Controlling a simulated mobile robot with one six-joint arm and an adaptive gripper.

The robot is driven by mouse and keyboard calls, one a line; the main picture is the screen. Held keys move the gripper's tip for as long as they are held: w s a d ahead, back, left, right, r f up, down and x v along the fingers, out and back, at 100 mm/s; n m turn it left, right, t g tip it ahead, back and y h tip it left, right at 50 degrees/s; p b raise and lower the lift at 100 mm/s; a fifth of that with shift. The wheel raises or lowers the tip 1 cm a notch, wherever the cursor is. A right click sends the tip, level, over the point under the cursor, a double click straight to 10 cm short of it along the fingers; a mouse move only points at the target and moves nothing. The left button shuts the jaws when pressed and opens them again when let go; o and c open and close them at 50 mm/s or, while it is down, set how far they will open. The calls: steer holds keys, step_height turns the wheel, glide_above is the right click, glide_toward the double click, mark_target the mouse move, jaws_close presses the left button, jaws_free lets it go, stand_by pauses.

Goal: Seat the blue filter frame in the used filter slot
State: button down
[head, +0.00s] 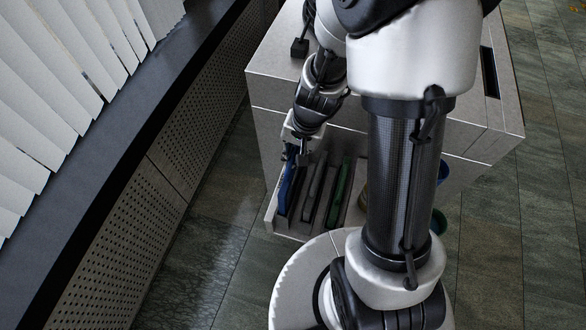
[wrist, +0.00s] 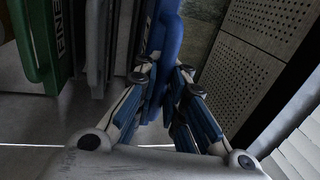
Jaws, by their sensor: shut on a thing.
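The blue filter frame (head: 286,187) stands upright at the left end of an open drawer (head: 296,235) low on the grey cabinet. My gripper (head: 294,153) is shut on its upper part. In the wrist view, the blue frame (wrist: 168,42) runs between the two fingers of my gripper (wrist: 165,80). The frame's lower end is partly hidden, and I cannot tell whether it touches the drawer floor. A narrow dark slot (head: 490,72) opens in the cabinet top at the right. No label shows which slot is the used filter slot.
Grey frames (head: 313,187) and a green frame (head: 342,190) stand right of the blue one; the green frame (wrist: 40,42) has lettering. Coloured round containers (head: 438,221) are partly behind my arm. A perforated wall panel (head: 165,135) lies left, with floor between.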

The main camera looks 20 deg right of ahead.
steer(key=shift+f+b, duration=1.25)
steer(key=shift+f, duration=1.2)
steer(key=shift+f+b, duration=0.3)
steer(key=shift+b, duration=0.05)
steer(key=c, duration=1.7)
jaws_free()
steer(key=shift+o, duration=0.2)
steer(key=shift+r, duration=0.15)
